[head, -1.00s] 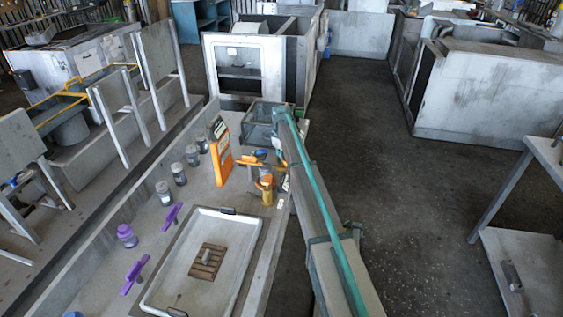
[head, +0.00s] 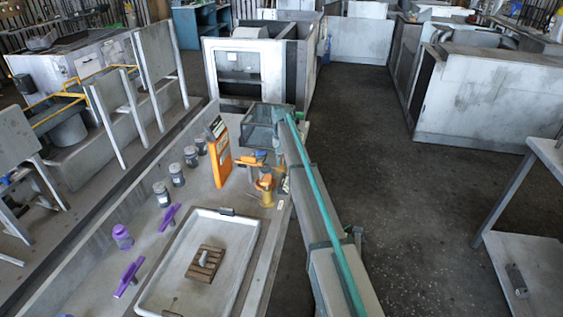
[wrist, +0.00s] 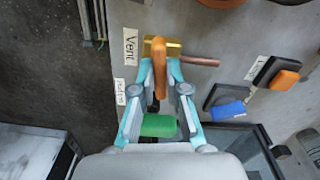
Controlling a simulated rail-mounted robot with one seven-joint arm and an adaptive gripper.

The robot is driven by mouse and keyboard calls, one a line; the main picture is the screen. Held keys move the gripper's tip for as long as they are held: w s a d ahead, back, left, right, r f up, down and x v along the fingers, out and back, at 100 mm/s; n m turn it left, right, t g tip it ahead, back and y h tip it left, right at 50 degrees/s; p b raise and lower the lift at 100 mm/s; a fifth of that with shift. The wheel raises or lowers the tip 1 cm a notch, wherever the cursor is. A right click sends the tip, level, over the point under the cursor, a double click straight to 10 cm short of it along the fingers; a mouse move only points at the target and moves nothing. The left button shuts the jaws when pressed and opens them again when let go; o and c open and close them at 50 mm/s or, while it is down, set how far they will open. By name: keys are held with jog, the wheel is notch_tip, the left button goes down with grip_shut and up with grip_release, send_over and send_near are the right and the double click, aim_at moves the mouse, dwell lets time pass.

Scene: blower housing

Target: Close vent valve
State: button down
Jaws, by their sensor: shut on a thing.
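The vent valve shows in the wrist view, with a brass body (wrist: 174,48), a copper-coloured pipe (wrist: 200,61) running right and an orange lever handle (wrist: 159,70). A white label reading "Vent" (wrist: 130,46) lies beside it. My gripper (wrist: 160,68) has teal fingers on either side of the handle and is shut on it. The handle points down the picture, roughly crosswise to the pipe. A green block (wrist: 158,125) sits between the finger bases.
Blue (wrist: 228,110) and orange (wrist: 285,79) switches are right of the valve. A dark mesh basket (head: 258,128) stands at the bench end. An orange panel (head: 219,156), several jars and a white tray (head: 252,262) are nearby. Floor right of the bench is open.

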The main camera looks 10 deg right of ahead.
aim_at(282, 160)
jog(key=shift+m, duration=1.1)
jog(key=c, duration=1.2)
grip_release()
jog(key=shift+r, duration=0.1)
notch_tip(282, 160, up, 12)
jog(key=shift+f, duration=0.1)
